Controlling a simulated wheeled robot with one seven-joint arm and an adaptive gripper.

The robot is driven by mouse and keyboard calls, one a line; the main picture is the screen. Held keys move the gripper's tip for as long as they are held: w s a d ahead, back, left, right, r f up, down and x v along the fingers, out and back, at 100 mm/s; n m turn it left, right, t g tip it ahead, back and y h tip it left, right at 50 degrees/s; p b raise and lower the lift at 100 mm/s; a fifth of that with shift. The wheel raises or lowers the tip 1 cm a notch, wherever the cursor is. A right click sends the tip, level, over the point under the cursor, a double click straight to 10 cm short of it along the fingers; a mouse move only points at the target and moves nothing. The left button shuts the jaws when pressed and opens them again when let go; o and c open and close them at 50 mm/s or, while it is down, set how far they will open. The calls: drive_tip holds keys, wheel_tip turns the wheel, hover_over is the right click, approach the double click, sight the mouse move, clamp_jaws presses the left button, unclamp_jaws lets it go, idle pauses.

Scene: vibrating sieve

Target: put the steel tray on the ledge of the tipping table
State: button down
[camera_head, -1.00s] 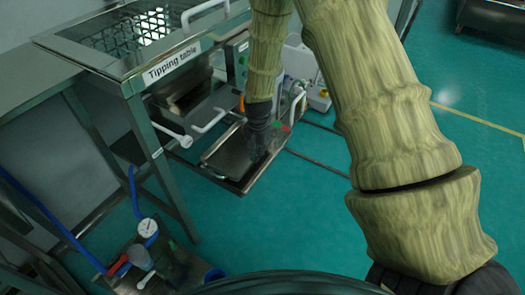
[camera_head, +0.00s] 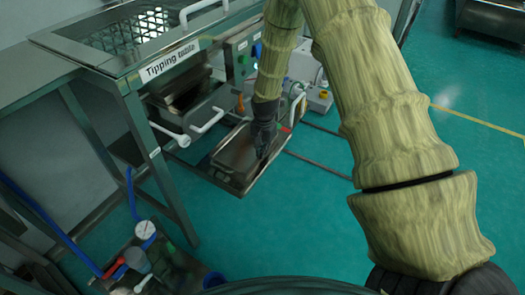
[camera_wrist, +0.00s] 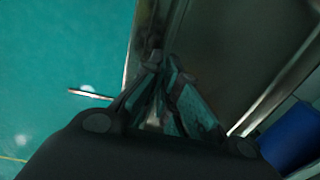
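The steel tray (camera_head: 238,150) is a flat, dark grey metal pan low beside the tipping table (camera_head: 120,72). It lies at or just over the low ledge (camera_head: 213,181); whether it rests fully there I cannot tell. My gripper (camera_head: 262,152) points down at the tray's right part. In the wrist view, the fingers of my gripper (camera_wrist: 163,65) are close together at the tray's bright rim, with the brownish tray surface (camera_wrist: 205,45) beyond. They look shut on the rim, though the contact is dark and partly hidden.
White handles (camera_head: 208,122) stick out from the table's side just left of the tray. A control box with buttons (camera_head: 241,58) is behind my arm. A pressure gauge (camera_head: 145,229) and blue hose stand at lower left. Green floor (camera_head: 300,215) is clear at the right.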

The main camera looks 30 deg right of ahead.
drive_tip(key=c, duration=1.6)
unclamp_jaws()
drive_tip(key=shift+f, duration=0.1)
drive_tip(key=shift+c, duration=0.2)
wheel_tip(320, 180, up, 12)
drive_tip(key=p, duration=0.3)
drive_tip(key=s+a+f+n, duration=0.3)
drive_tip(key=s+f, duration=0.6)
drive_tip(key=s, duration=0.1)
drive_tip(key=s+a+f+n, duration=0.3)
drive_tip(key=s+a+f, duration=0.1)
drive_tip(key=s+f, duration=0.55)
drive_tip(key=s+a+f+n, duration=0.2)
drive_tip(key=s, duration=0.8)
drive_tip(key=s+a+f+n, duration=0.2)
drive_tip(key=s+a+n, duration=0.1)
drive_tip(key=s, duration=0.8)
drive_tip(key=shift+s+a+f, duration=0.15)
drive_tip(key=shift+s+a, duration=0.05)
drive_tip(key=shift+s, duration=0.1)
